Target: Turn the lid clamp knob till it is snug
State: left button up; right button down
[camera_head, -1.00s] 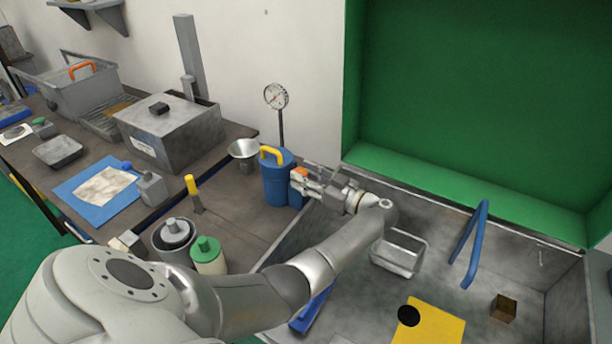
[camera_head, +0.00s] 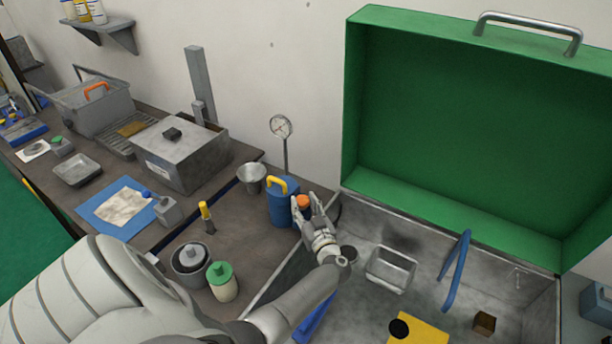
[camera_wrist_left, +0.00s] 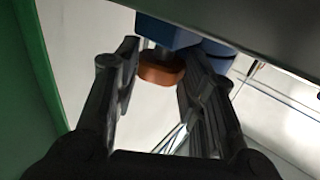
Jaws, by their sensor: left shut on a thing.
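The orange knob (camera_head: 303,201) sits on a blue part beside the blue canister (camera_head: 281,209) with the yellow handle, at the back left of the metal basin. My left gripper (camera_head: 309,204) reaches it from the front, its two fingers pointing up and away. In the left wrist view, the orange knob (camera_wrist_left: 161,70) lies between the fingers of my left gripper (camera_wrist_left: 160,65), which is shut on it. The knob's exact contact with each finger is hard to see. My right gripper is in neither view.
The green lid (camera_head: 358,130) stands open behind the metal basin (camera_head: 415,240). A blue bent handle (camera_head: 457,268), a metal tray (camera_head: 391,270) and a yellow sheet (camera_head: 428,335) are in the basin. A dial gauge (camera_head: 281,127) and a metal cup (camera_head: 251,179) stand near the canister.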

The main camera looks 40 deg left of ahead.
pick_arm(q)
jog(key=shift+s+a+r+m+t+h+p, duration=0.1)
jog(key=shift+m+t+h+p, duration=0.4)
jog(key=shift+t, duration=0.3)
jog(key=o, duration=1)
jog(key=shift+c, duration=0.2)
jog(key=v, duration=1.2)
